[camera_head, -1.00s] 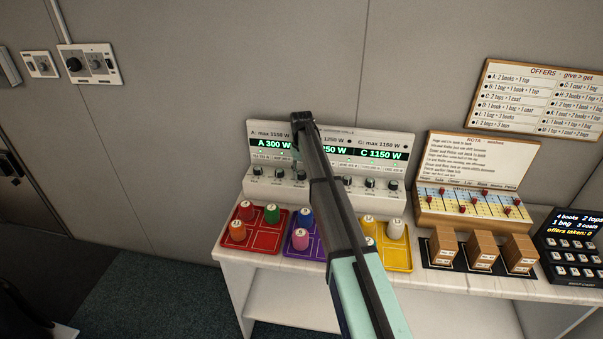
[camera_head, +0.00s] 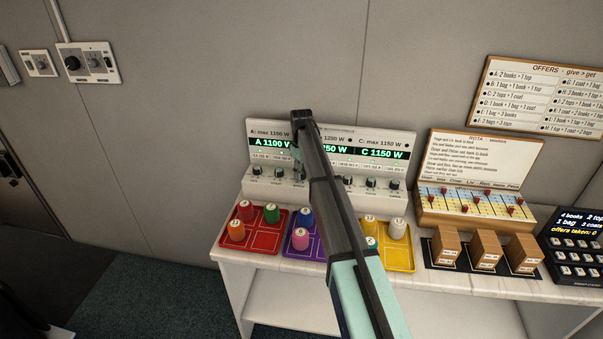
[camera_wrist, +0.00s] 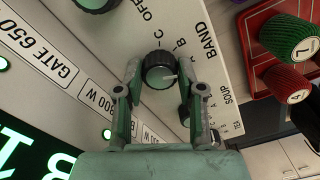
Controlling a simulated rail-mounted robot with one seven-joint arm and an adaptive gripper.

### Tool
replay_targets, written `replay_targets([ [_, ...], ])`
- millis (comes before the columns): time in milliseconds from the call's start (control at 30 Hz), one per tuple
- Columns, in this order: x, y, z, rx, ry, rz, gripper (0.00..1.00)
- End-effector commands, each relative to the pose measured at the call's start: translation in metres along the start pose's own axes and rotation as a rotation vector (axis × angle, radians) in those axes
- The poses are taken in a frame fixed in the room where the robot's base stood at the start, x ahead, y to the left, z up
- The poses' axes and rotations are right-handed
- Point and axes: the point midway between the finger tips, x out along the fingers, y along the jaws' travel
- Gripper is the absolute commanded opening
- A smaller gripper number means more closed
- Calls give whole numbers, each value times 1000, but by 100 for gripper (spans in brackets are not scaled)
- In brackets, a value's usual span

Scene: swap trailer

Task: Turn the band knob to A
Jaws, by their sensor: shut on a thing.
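The knob (camera_wrist: 154,66) between my fingers is dark and ribbed, with a pale pointer on its grey face. The wrist view shows the word BAND beside it, and the marks A, B, C and OFF around it. The pointer aims right in that view, to the A side of the marks; I cannot tell if it is exactly on A. My gripper (camera_wrist: 158,73) is shut on this knob, one finger on each side. In the head view my arm covers much of the middle of the panel (camera_head: 330,135), and the grip is hard to make out.
Other knobs stand close by, one at the wrist view's top (camera_wrist: 95,3) and one beside the right finger (camera_wrist: 185,112). Below the panel are a red tray (camera_head: 262,244) and yellow tray (camera_head: 398,263) with coloured pegs. Brown boxes (camera_head: 486,250) stand further right.

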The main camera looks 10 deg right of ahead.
Motion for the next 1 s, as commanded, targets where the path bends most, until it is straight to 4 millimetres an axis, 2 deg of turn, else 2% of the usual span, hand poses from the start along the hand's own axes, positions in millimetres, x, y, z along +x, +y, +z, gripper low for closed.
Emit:
replay_targets([
  [500,1,-1,1,-25,-3,-2,3],
  [533,1,-1,1,-25,-3,-2,45],
  [600,1,-1,1,-25,-3,-2,64],
  [1000,-4,0,0,-25,-1,0,64],
])
